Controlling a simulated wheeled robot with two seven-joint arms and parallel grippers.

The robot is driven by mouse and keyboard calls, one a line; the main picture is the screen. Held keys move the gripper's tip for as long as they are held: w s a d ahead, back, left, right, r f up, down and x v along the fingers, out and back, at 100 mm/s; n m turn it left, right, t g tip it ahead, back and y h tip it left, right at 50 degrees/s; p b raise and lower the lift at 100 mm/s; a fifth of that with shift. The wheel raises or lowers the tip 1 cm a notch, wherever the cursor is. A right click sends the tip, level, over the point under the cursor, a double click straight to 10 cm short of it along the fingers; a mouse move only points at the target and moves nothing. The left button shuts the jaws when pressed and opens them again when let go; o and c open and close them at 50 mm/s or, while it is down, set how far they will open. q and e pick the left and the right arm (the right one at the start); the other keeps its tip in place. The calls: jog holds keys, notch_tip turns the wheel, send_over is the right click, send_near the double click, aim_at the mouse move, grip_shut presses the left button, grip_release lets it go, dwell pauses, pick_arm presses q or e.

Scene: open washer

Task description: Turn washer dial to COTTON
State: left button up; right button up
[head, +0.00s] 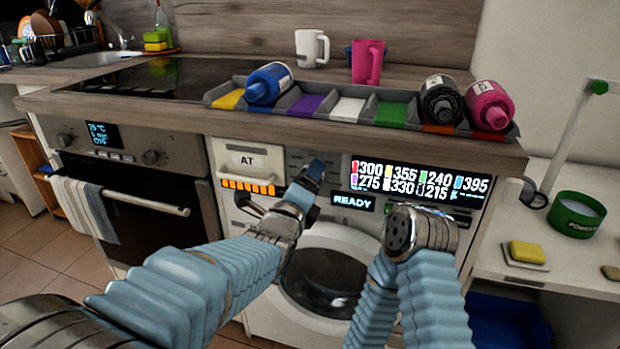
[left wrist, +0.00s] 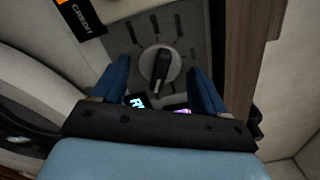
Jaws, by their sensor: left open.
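The washer (head: 250,210) stands under the counter, with a grey dial panel (head: 296,160) on its upper front. In the left wrist view the dial (left wrist: 160,72) is a dark knob with a pale bar, on a grey plate with tick marks. My left gripper (head: 312,178) is at the panel and hides the dial in the head view. Its two blue fingers stand open on either side of the dial, with gaps visible. The COTTON label cannot be made out. My right arm is bent at the lower right, and its gripper is not visible.
A lit display (head: 420,182) and a READY sign (head: 352,202) sit right of the dial. The counter edge (head: 390,146) overhangs close above. A tray (head: 335,117) with bottles lies on the counter. An oven (head: 140,190) stands left.

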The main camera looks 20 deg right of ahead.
pick_arm(q)
jog(key=shift+v, duration=3)
jog(key=shift+a, duration=0.1)
